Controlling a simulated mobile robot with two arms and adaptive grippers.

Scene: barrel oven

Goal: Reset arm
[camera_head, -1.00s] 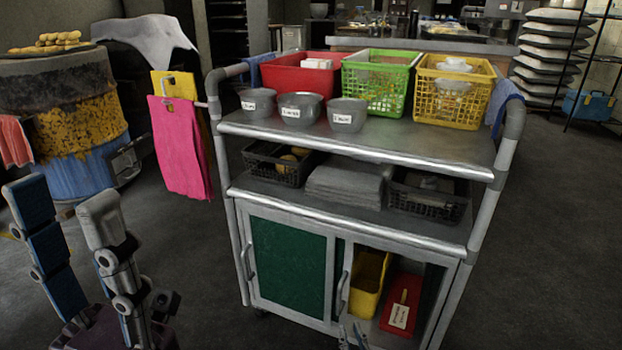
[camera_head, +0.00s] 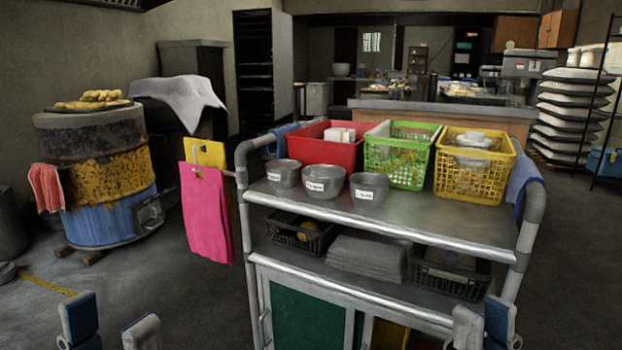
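My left gripper (camera_head: 110,325) shows at the bottom left edge, in front of the floor. Its two fingers stand apart with nothing between them. My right gripper (camera_head: 484,318) shows at the bottom right, in front of the cart's lower right part. Its fingertips point up, look separate and hold nothing that I can see. The bases of both grippers and both arms are cut off by the lower edge of the picture.
A metal cart (camera_head: 430,212) stands ahead, bearing a red basket (camera_head: 312,150), a green basket (camera_head: 405,172), a yellow basket (camera_head: 466,184) and labelled bowls (camera_head: 323,181). A barrel oven (camera_head: 100,185) stands left. Floor between is clear.

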